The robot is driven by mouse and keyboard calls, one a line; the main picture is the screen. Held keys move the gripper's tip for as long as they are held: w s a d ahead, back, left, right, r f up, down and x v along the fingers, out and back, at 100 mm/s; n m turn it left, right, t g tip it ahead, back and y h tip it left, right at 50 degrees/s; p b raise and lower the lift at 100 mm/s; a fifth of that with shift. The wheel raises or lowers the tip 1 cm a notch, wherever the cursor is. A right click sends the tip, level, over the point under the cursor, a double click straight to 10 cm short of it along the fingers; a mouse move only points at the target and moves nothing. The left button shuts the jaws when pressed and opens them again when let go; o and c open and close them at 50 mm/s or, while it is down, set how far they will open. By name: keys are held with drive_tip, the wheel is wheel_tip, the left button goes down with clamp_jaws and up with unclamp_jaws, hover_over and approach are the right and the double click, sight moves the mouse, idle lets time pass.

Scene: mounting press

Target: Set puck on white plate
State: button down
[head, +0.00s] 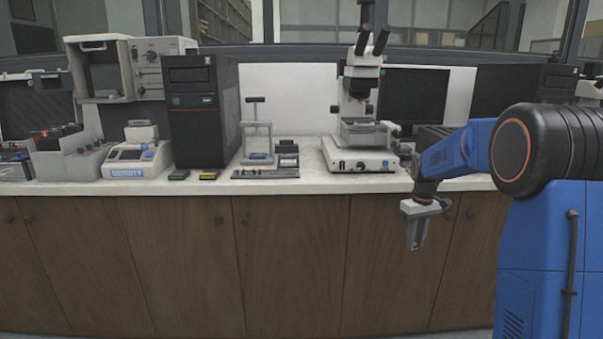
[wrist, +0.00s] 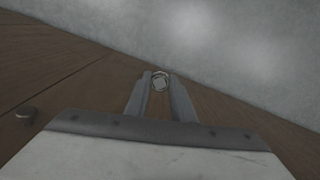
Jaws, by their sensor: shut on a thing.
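My gripper (head: 416,245) hangs fingers-down in front of the wooden cabinet doors, below the worktop edge and to the right of the microscope. In the wrist view, the fingers (wrist: 160,85) are close together on a small pale, round thing, seemingly the puck (wrist: 160,83), at their tips. The puck cannot be made out in the head view. The mounting press (head: 257,130), a small frame with a T-handle, stands on the worktop left of the microscope. I cannot pick out a separate white plate for certain.
The white microscope (head: 362,155) stands near the worktop edge, left of my arm. A black computer tower (head: 203,110) stands left of the press. Small green (head: 179,175) and yellow (head: 209,175) items lie in front.

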drive_tip(key=s+a+f+m, duration=0.1)
drive_tip(key=a+f, duration=0.2)
drive_tip(key=f, duration=0.9)
drive_tip(key=s+a+f+m, duration=0.1)
drive_tip(key=a+f, duration=0.1)
drive_tip(key=f, duration=1.1)
drive_tip(key=s+a+f+m, duration=0.1)
drive_tip(key=a+f, duration=0.2)
drive_tip(key=f, duration=1)
drive_tip(key=shift+s+a, duration=0.15)
drive_tip(key=shift+a, duration=0.2)
drive_tip(key=shift+f, duration=0.1)
